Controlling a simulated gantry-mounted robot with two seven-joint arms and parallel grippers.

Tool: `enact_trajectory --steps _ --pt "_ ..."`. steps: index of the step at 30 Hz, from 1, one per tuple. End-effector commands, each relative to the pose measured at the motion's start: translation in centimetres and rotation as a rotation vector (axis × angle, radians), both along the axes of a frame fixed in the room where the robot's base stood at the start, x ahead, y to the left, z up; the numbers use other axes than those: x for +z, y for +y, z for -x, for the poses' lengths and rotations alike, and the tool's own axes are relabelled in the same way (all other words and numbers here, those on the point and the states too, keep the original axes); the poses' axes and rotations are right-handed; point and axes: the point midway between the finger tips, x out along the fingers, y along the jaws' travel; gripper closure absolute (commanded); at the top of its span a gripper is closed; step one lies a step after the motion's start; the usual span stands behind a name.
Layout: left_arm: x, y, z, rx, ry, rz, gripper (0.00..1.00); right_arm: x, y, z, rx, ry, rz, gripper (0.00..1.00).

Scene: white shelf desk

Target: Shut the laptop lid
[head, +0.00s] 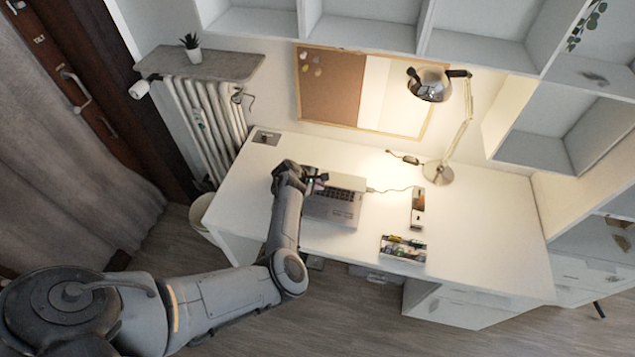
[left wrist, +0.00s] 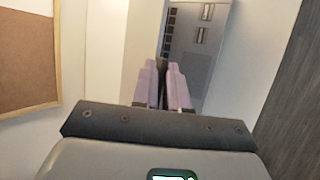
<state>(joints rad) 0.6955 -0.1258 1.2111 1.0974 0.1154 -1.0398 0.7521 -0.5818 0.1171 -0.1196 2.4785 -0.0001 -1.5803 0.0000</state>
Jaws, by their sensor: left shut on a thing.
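A silver laptop (head: 333,211) stands open on the white desk, its dark keyboard facing up. My left gripper (head: 319,183) is at the laptop's left side, by the back of the keyboard. In the left wrist view the two pale purple fingers (left wrist: 164,84) are close together and shut on the edge of the laptop lid (left wrist: 143,45). The keyboard base (left wrist: 197,45) shows just right of the fingers. In the head view the lid is mostly hidden or edge-on, so its angle is hard to tell. My right gripper is not in view.
On the desk (head: 480,230), a lamp (head: 438,172) stands behind right of the laptop. A dark-and-white box (head: 417,207) and a tray of small items (head: 403,249) lie to its right. A cable runs behind the laptop. The desk's right part is clear.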

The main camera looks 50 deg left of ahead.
Motion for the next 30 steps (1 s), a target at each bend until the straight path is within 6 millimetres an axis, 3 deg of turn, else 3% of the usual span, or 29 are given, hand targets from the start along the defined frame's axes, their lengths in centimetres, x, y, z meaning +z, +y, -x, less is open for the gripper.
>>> enact_trajectory --steps 1,6,19,20,23,30 --pt "-0.87 -0.13 0.25 0.003 0.006 0.006 1.0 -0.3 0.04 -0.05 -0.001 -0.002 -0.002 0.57" --pt "-1.53 -0.18 0.35 0.003 0.006 0.005 1.0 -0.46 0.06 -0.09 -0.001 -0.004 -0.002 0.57" --pt "-1.61 -0.16 0.32 0.003 0.004 0.004 1.0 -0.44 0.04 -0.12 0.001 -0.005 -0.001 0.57" --pt "-1.59 -0.16 0.32 0.003 0.004 0.004 0.84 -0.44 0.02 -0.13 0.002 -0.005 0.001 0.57" --pt "-1.55 -0.14 0.29 0.003 0.003 0.003 0.69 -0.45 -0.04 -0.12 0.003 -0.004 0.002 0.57" --pt "-1.43 -0.12 0.24 0.002 0.002 0.002 0.68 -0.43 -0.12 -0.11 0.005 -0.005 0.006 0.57"
